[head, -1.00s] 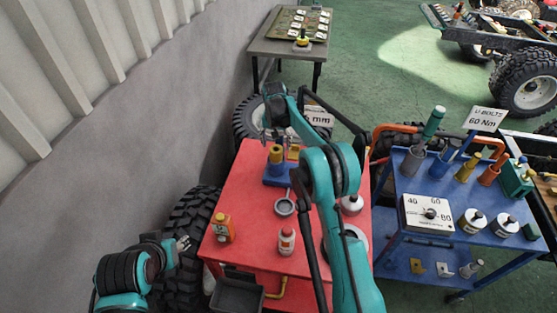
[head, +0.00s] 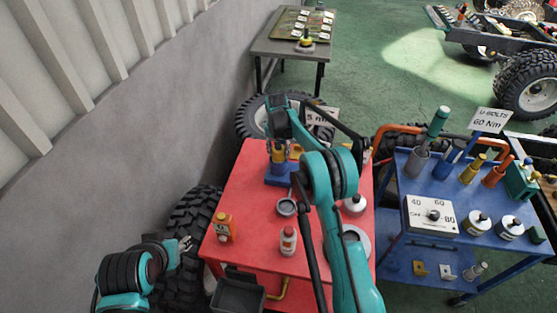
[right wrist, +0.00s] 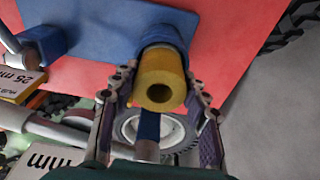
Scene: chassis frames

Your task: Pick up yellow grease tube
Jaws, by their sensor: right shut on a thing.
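The yellow grease tube (head: 277,156) stands upright in a blue holder (head: 277,179) at the far end of the red cart top. The right wrist view shows the hollow round end of the yellow tube (right wrist: 160,80), with its lower part in a blue socket. My right gripper (head: 278,142) is over the tube, with its two fingers closed around it from both sides. My left gripper (head: 184,243) is low at the left, beside the cart and apart from the tube; its finger opening is too small to judge.
The red cart (head: 250,185) also holds an orange bottle (head: 222,227), a white bottle (head: 288,241), a grey round cup (head: 286,207) and a white can (head: 355,205). A blue cart (head: 390,235) with tools stands at the right. A grey wall (head: 140,130) is close on the left.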

